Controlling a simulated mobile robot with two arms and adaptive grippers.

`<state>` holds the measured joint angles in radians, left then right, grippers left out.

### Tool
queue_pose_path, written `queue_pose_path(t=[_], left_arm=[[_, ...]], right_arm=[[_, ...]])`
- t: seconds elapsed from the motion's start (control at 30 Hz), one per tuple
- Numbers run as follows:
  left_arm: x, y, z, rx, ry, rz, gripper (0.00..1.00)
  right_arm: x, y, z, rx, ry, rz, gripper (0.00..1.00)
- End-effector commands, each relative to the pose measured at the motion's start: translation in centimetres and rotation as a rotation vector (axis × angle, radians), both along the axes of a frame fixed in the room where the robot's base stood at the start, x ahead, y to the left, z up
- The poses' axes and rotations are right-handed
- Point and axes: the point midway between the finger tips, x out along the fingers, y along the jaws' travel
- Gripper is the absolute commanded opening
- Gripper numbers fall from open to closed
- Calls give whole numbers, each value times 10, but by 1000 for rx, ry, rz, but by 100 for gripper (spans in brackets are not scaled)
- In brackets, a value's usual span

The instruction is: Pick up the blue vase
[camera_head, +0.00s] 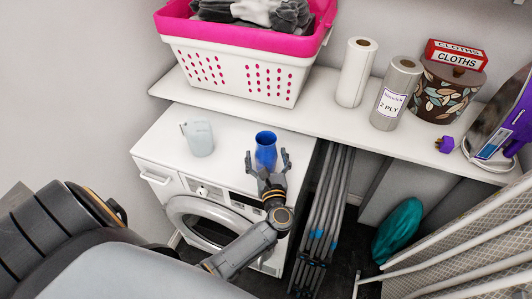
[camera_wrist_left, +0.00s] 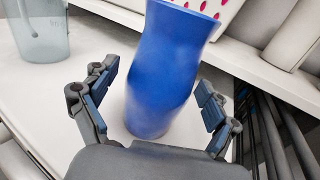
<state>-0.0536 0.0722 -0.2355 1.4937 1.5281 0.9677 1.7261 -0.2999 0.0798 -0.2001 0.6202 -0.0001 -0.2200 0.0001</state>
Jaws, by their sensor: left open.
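The blue vase (camera_head: 265,149) stands upright on top of the white dryer (camera_head: 228,154), near its right side. My left gripper (camera_head: 267,163) is open at the vase, with its fingers on either side of the lower part in the head view. In the left wrist view the vase (camera_wrist_left: 161,70) rises between the two spread fingers of the gripper (camera_wrist_left: 158,95), with a gap visible on each side. My right gripper is not in view.
A pale translucent jug (camera_head: 198,138) stands left of the vase. Behind is a shelf (camera_head: 325,112) with a pink and white laundry basket (camera_head: 235,65), paper rolls (camera_head: 356,72), a patterned bin (camera_head: 445,92) and an iron (camera_head: 505,120). Folded grey poles (camera_head: 325,215) stand right of the dryer.

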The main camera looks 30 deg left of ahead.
Motion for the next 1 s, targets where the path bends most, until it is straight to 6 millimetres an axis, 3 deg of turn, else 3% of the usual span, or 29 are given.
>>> queue_pose_path(t=[0.1,0.4,0.47,0.77,1.0], left_arm=[[0,0,0,0,0,0,83],[-1,0,0,0,0,0,22],[0,0,1,1,-1,0,12],[0,-1,2,1,-2,0,12],[-1,-1,20,-2,-6,2,12]], right_arm=[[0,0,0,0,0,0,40],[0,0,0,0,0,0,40],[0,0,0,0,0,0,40],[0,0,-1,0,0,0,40],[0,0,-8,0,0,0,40]])
